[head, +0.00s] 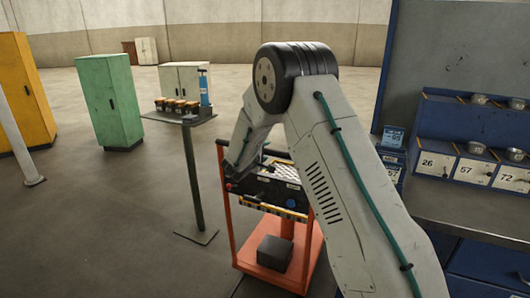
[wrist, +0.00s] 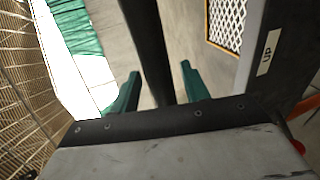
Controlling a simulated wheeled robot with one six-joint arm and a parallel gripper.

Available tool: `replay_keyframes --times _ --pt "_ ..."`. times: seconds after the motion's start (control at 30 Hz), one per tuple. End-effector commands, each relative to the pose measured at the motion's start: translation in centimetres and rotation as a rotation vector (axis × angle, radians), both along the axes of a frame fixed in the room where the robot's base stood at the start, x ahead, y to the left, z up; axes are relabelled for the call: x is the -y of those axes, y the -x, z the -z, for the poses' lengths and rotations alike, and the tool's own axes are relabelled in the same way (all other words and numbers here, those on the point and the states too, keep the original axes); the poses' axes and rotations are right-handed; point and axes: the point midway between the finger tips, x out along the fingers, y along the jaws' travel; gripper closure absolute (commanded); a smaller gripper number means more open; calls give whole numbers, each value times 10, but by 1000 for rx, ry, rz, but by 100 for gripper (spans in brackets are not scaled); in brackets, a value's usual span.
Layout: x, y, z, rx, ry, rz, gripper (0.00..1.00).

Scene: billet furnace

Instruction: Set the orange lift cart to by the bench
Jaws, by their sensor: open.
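The orange lift cart (head: 229,220) stands on the floor left of the bench (head: 470,212), upright, partly hidden behind my arm. A dark box (head: 275,252) sits on its low orange deck, and its upper platform carries items. My gripper is at the cart's top, mostly hidden by my own arm in the head view. In the wrist view my gripper (wrist: 160,88) is open, its two green fingers apart. A dark bar (wrist: 150,45) runs between them; it looks like the cart's handle, but I cannot tell whether a finger touches it.
A small stand (head: 195,180) with several jars and a blue bottle is close left of the cart. A green cabinet (head: 110,100) and a yellow cabinet (head: 25,95) stand further left. Numbered bins (head: 470,172) and bowls are on the bench. Open floor lies at front left.

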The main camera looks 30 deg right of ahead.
Motion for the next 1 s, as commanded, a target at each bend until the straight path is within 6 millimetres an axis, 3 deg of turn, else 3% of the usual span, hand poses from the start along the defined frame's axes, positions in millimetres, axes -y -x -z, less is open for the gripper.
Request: replay_keyframes --times 0.4,1.0 --pt "-50 39 -13 1 1 -1 54" --pt "-54 43 -14 -4 3 -1 54"
